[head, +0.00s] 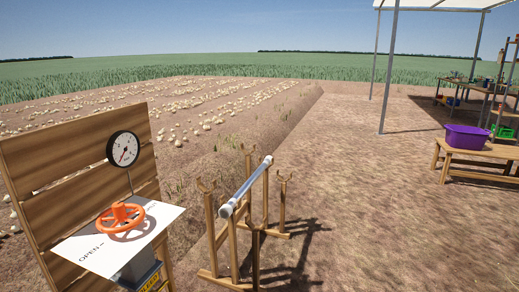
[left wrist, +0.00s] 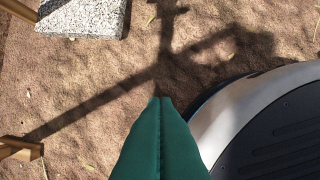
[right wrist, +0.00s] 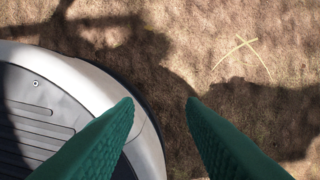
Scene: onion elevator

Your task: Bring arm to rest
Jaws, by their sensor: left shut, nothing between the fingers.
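In the left wrist view my left gripper (left wrist: 160,100) has its two green fingers together, with nothing between them. It points down over bare brown soil, beside my base. In the right wrist view my right gripper (right wrist: 160,101) has its green fingers spread apart, with only ground and part of my base beneath. Neither gripper nor arm shows in the head view.
A wooden panel (head: 55,148) with a gauge (head: 123,149) and orange handwheel (head: 120,216) stands front left. A grey pipe (head: 246,188) rests on wooden stands at centre. A speckled stone block (left wrist: 82,17) lies near my left gripper. A purple tub (head: 466,137) sits far right.

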